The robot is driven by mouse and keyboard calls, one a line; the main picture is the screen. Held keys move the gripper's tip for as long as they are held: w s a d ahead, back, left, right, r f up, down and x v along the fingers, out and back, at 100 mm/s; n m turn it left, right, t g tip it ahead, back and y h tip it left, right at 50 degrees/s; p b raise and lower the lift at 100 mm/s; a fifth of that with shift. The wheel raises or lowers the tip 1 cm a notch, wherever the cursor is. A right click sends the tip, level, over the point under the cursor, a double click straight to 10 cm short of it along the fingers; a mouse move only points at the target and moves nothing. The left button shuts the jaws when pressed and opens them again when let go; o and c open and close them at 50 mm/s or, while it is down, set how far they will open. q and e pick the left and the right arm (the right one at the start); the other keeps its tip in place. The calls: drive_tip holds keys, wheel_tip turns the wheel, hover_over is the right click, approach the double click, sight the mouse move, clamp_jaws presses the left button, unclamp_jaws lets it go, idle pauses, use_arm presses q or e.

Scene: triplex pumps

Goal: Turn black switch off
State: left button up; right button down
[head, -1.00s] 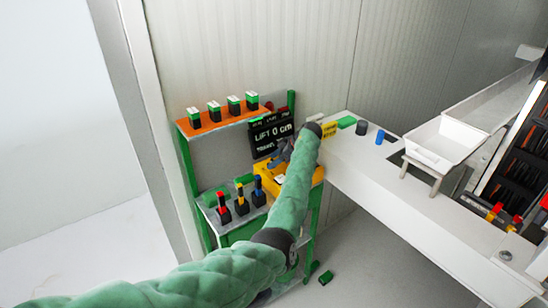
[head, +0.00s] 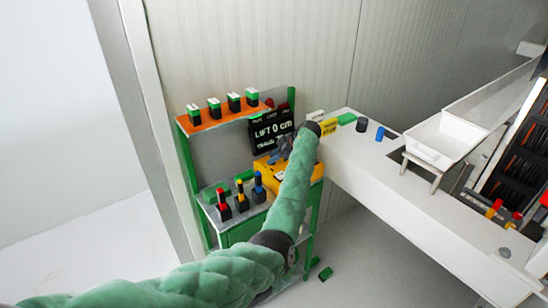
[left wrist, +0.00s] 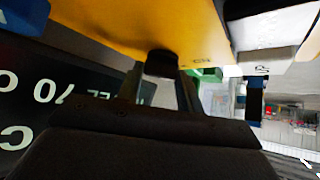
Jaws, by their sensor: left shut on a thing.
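The black switch (left wrist: 160,64) sticks out of the yellow panel box (left wrist: 140,25) in the left wrist view. My left gripper (left wrist: 160,78) has one finger on each side of the switch and is shut on it. In the head view the yellow box (head: 265,172) sits on the green stand, and my left gripper (head: 284,146) reaches it from above, partly hidden by my own forearm. The switch itself is hidden in the head view. My right gripper is not in view.
The green stand carries an orange shelf (head: 225,121) with several green-and-white-topped blocks. Red, yellow and blue-topped black pieces stand on its lower shelf. A white counter (head: 370,175) lies to the right.

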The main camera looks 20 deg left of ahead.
use_arm(q)
drive_tip(key=shift+s+m+t, duration=0.15)
drive_tip(key=shift+m+t, duration=0.65)
drive_tip(key=shift+m, duration=0.2)
drive_tip(key=m+t, duration=0.1)
drive_tip(key=m, duration=0.1)
drive_tip(key=shift+s+m+t+h+b, duration=0.1)
drive_tip(key=shift+m+t+h+b, duration=0.2)
drive_tip(key=shift+t, duration=0.1)
drive_tip(key=shift+m+t, duration=0.5)
drive_tip(key=shift+m, duration=0.2)
drive_tip(key=shift+s+a+r+m+t+h, duration=0.1)
drive_tip(key=shift+m+t+h, duration=0.45)
drive_tip(key=shift+m, duration=0.25)
drive_tip(key=shift+m+t, duration=0.25)
drive_tip(key=shift+m, duration=0.15)
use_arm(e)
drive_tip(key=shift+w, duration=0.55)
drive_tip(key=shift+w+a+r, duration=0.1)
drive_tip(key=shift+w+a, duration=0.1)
use_arm(q)
drive_tip(key=o, duration=1)
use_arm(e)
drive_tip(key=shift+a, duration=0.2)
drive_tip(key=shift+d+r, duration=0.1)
